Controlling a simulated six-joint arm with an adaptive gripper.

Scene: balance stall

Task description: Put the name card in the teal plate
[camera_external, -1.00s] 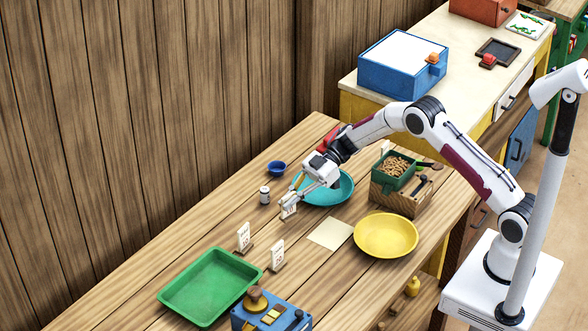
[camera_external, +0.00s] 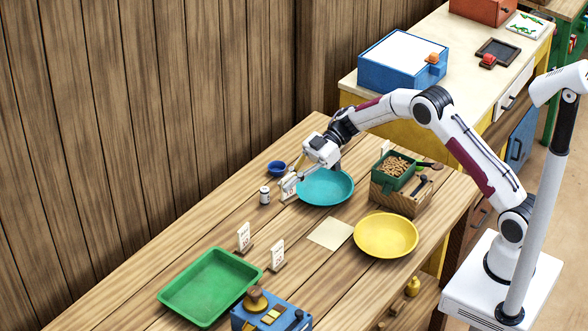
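The name card (camera_external: 288,190) is a small white card with red marks. It is upright at my gripper's fingertips, just left of the teal plate's rim, and appears raised off the table. My gripper (camera_external: 291,181) appears shut on it; the fingers are small here and partly overlap the card. The teal plate (camera_external: 326,197) is a round, shallow dish on the wooden table, below and right of my gripper. Its bare inside shows, and part of its far edge is hidden by my gripper.
Two similar cards (camera_external: 243,235) (camera_external: 277,254) stand near the green tray (camera_external: 210,287). A white jar (camera_external: 264,195) and a blue cup (camera_external: 276,168) are left of the plate. A wooden box (camera_external: 401,197) and yellow plate (camera_external: 386,235) stand to the right.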

